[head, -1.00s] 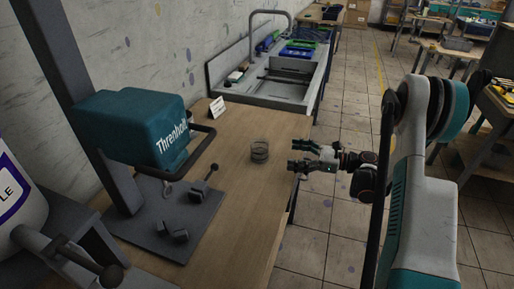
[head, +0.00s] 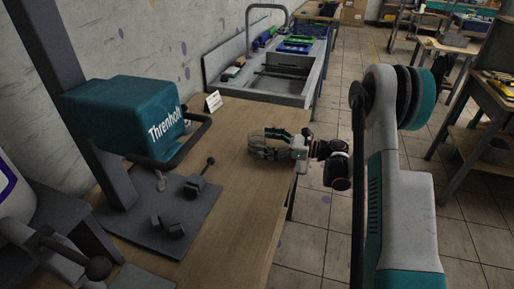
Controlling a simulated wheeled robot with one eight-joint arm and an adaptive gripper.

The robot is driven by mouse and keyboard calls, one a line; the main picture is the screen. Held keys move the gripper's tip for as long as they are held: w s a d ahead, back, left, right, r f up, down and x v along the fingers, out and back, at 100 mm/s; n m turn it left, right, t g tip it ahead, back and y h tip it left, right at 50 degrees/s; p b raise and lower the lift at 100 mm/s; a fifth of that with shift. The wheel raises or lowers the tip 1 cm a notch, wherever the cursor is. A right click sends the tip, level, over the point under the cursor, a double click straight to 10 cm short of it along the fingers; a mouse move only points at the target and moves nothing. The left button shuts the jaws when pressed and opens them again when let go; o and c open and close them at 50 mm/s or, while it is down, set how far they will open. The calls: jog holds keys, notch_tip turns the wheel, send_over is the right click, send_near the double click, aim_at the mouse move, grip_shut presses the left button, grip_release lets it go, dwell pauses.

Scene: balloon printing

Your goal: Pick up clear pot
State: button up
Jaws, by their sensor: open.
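The clear pot (head: 258,151) is a small see-through round vessel standing on the wooden table (head: 222,222), towards its right edge. My gripper (head: 268,142) is open and lies level with the pot, reaching in from the right. Its fingers overlap the pot in the head view and seem to be on either side of it. Much of the pot is hidden behind the fingers. I cannot tell whether the fingers touch it.
A teal machine (head: 130,115) marked "Threnhold" stands on the left, with dark metal parts on its base plate (head: 160,222). A small white sign (head: 213,101) stands behind the pot. A grey sink (head: 270,85) is further back. The table front is clear.

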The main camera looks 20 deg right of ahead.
aim_at(257, 139)
jog(key=b+x, duration=0.1)
jog(key=x, duration=0.2)
jog(key=shift+w+a, duration=0.25)
jog(key=shift+w, duration=0.1)
jog(key=shift+c, duration=0.6)
jog(key=c, duration=0.9)
jog(key=shift+r, duration=0.15)
